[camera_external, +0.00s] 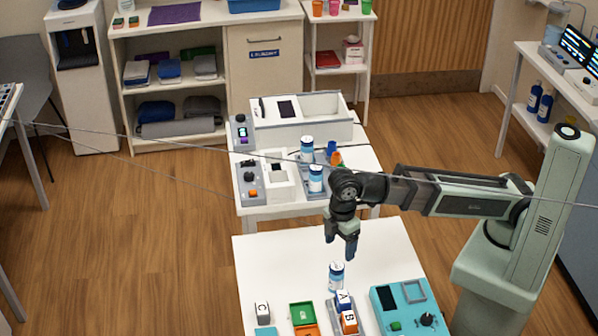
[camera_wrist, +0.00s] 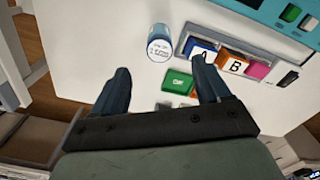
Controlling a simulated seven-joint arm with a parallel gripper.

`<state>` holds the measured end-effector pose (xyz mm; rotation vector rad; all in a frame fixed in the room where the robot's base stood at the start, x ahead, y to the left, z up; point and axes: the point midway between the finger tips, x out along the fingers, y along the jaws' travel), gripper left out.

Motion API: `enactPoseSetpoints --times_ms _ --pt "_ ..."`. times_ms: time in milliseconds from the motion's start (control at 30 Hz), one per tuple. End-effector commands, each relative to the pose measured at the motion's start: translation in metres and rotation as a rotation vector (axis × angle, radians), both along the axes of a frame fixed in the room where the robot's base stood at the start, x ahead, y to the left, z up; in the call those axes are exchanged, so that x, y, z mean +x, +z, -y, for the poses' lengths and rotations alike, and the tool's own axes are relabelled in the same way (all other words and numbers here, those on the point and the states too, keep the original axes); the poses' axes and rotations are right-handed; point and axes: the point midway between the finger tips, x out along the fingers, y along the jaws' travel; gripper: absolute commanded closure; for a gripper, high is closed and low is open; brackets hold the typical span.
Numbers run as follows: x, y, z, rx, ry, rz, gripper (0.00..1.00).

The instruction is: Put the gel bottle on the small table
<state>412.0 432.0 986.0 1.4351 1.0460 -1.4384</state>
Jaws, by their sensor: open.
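A white-and-blue bottle (camera_external: 336,277) stands upright on the white front table (camera_external: 270,262). In the wrist view, a round-topped bottle with a printed label (camera_wrist: 160,43) lies just beyond my fingertips, between them. My gripper (camera_external: 342,247) hangs fingers down above the front table, over that bottle and apart from it. In the wrist view my gripper (camera_wrist: 160,72) is open with nothing between its fingers. Two similar bottles, a rear one (camera_external: 307,150) and a nearer one (camera_external: 316,180), stand on the small white table (camera_external: 262,212) behind. I cannot read which bottle is gel.
Lettered blocks in a grey tray (camera_external: 331,302) stand close to the bottle. A teal device (camera_external: 410,306) is at the right, a green block (camera_external: 302,313) at the front. The table behind holds a white box (camera_external: 335,128) and devices. Thin cables cross the external view.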

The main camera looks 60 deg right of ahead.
Motion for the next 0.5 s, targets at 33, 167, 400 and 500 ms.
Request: enactPoseSetpoints --times_ms 33,167,400,500 --pt "-0.001 -0.007 0.001 -0.001 0.0 -0.001 0.24" --pt "-0.001 -0.024 0.001 -0.002 0.0 -0.002 0.24" --pt "-0.001 -0.055 0.001 -0.002 0.0 -0.002 0.24" --pt "-0.001 -0.065 0.0 -0.001 0.0 0.0 0.24"
